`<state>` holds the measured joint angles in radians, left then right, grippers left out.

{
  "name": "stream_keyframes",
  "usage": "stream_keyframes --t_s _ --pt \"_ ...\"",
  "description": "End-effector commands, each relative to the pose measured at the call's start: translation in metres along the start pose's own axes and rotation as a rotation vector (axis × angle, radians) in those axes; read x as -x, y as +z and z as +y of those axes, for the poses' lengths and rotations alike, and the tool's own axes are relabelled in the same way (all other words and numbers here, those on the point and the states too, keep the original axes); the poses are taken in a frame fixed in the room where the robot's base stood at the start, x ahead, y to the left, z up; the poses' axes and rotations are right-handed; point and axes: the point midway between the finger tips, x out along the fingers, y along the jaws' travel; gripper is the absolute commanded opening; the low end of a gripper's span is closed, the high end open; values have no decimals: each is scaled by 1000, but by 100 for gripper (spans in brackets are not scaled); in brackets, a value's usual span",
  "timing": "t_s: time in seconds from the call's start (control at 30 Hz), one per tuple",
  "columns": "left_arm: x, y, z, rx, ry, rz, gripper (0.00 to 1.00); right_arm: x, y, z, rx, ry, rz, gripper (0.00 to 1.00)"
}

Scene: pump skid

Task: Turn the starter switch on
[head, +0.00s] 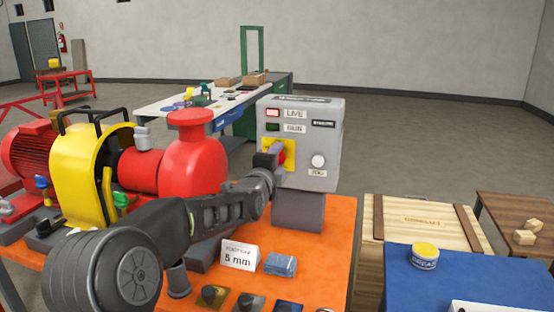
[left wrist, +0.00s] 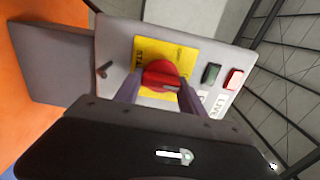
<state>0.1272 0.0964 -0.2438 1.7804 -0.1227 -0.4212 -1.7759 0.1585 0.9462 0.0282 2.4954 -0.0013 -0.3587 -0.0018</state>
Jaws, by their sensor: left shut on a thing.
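The starter box (head: 318,150) is a grey box on a grey stand on the orange skid table. It carries a red rotary switch (head: 282,156) on a yellow plate, with a LIVE lamp, a RUN lamp and a white round button. My left gripper (head: 272,156) reaches the switch from the left and partly hides it. In the left wrist view the red switch (left wrist: 160,75) sits between the two fingers, and the gripper (left wrist: 160,90) is shut on it. The LIVE lamp (left wrist: 234,79) looks red and the RUN lamp (left wrist: 211,73) dark green. My right gripper does not show.
A red pump (head: 192,160) with a yellow guard (head: 90,175) stands left of the box. A wooden crate (head: 420,222) and a blue surface (head: 400,280) are at right.

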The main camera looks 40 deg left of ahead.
Motion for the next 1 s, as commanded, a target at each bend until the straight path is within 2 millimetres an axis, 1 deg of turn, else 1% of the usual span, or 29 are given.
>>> stream_keyframes --t_s 0.23,0.27,0.5,0.8,0.87,1.0 --pt "0 -1 2 -4 3 1 7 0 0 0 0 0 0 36" --pt "0 -1 2 -4 3 1 50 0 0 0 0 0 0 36" --pt "0 0 1 -2 2 1 69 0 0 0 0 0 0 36" --pt "2 0 0 -1 0 0 69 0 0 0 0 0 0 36" --pt "6 0 0 0 -1 0 69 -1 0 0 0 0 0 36" --pt "22 0 0 1 0 1 69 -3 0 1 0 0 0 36"
